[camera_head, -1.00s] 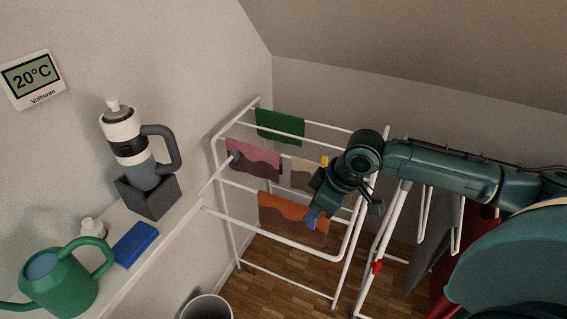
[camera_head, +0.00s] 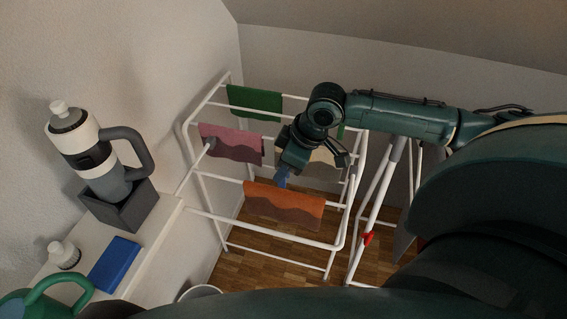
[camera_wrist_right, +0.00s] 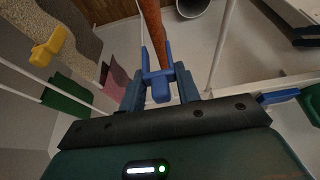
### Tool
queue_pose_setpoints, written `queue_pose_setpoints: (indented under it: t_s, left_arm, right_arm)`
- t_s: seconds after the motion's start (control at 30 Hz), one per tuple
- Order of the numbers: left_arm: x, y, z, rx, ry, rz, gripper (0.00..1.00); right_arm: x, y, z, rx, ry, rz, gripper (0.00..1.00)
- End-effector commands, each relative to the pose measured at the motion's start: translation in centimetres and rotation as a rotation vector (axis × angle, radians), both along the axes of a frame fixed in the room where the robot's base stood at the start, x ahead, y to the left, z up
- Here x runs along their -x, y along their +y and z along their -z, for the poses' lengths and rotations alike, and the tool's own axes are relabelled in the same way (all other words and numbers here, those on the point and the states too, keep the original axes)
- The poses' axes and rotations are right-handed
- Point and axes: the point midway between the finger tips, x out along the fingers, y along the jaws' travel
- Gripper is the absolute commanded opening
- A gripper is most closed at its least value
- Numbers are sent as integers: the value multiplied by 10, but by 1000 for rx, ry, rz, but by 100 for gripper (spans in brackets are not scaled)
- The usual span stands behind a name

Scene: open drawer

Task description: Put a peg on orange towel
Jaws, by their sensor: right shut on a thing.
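The orange towel (camera_head: 285,205) hangs over a bar of the white drying rack and shows nearly edge-on in the wrist view (camera_wrist_right: 152,25). I cannot tell how far the peg sits on the towel. A yellow peg (camera_wrist_right: 48,45) is on the beige towel (camera_wrist_right: 75,30). My left gripper is not in view.
The white rack (camera_head: 207,193) also holds a pink towel (camera_head: 230,145) and a green towel (camera_head: 254,102). At left, a shelf carries a bottle in a grey box (camera_head: 120,208), a blue block (camera_head: 115,264) and a green watering can (camera_head: 45,300).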

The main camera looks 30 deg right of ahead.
Motion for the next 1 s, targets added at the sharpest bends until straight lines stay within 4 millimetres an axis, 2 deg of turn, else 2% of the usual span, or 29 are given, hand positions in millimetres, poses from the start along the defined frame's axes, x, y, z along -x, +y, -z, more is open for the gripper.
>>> queue_pose_setpoints:
  t_s: [1.0]
  left_arm:
    - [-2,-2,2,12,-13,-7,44]
  right_arm:
    - [0,0,68,0,1,0,11]
